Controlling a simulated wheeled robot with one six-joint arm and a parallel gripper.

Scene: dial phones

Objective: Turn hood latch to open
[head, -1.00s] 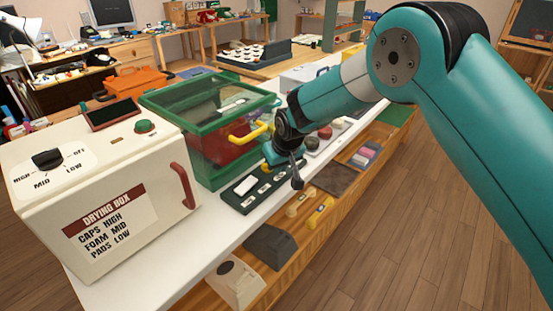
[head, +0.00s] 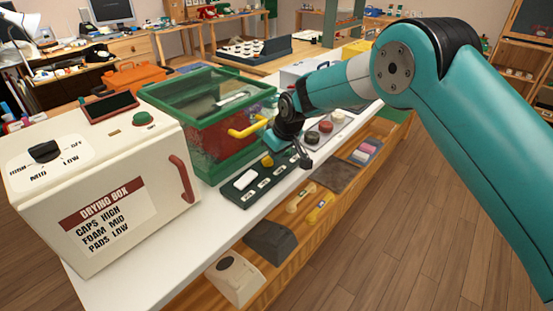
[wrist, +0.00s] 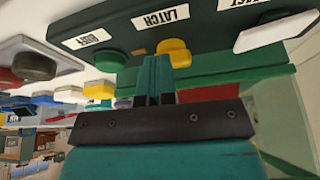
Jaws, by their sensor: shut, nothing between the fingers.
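The hood is a green-framed clear box (head: 205,125) with a yellow handle (head: 248,130) on its front, left of my arm in the head view. A dark control panel (head: 232,193) lies in front of it. In the wrist view the panel is upside down, and a yellow knob (wrist: 174,52) sits by the LATCH label (wrist: 161,17). My gripper (wrist: 156,60) is shut and empty. Its teal fingertips are just beside the yellow knob; I cannot tell whether they touch it. In the head view the fingers are largely hidden by the wrist.
A green button (wrist: 108,60) by the BUFF label and a white switch (wrist: 276,33) flank the knob. The cream drying box (head: 105,180) stands at left. An open shelf (head: 325,200) runs below the white counter.

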